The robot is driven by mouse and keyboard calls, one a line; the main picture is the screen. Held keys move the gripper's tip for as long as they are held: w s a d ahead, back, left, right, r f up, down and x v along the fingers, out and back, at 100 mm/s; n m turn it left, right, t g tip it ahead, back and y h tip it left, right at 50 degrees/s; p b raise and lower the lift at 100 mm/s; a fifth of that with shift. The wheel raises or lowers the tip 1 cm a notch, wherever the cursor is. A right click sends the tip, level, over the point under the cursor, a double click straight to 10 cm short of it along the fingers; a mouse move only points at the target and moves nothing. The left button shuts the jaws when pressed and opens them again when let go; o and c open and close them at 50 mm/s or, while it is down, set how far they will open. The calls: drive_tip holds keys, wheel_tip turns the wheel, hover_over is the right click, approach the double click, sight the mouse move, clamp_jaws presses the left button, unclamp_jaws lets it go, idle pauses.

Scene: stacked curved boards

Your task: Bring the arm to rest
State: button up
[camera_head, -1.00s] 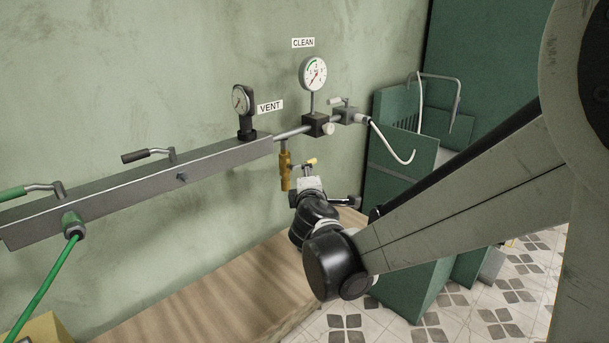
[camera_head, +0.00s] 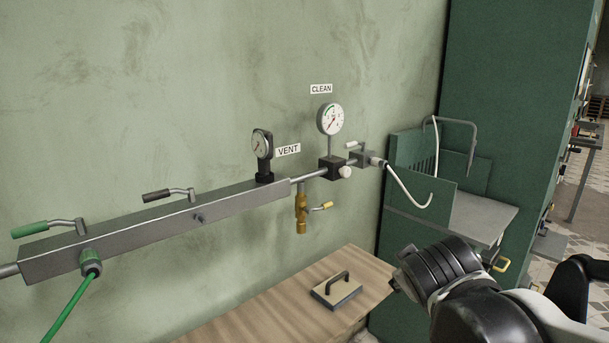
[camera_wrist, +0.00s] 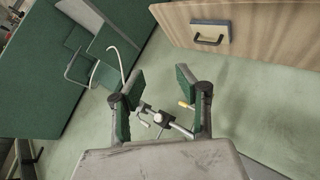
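My arm (camera_head: 470,295) is at the lower right of the head view, with its wrist to the right of the wooden bench (camera_head: 262,290). In the wrist view my gripper (camera_wrist: 159,85) has its two green-padded fingers spread apart with nothing held between them. The fingers are not clearly visible in the head view. Beyond the fingers, the wrist view shows the wall pipe fittings (camera_wrist: 158,117), upside down and apart from the gripper.
A grey rail (camera_head: 150,232) with lever handles, two gauges and a brass valve (camera_head: 301,210) runs along the wall. A block with a black handle (camera_head: 336,291) lies on the bench. A green cabinet (camera_head: 420,208) with a white hose stands right of the bench.

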drive_tip(key=s+f+m+g+y, duration=0.2)
drive_tip(key=s+m, duration=0.4)
drive_tip(key=s, duration=0.9)
drive_tip(key=shift+a+f+g+y, duration=0.3)
drive_tip(key=shift+f+g, duration=0.3)
drive_tip(key=shift+f, duration=0.6)
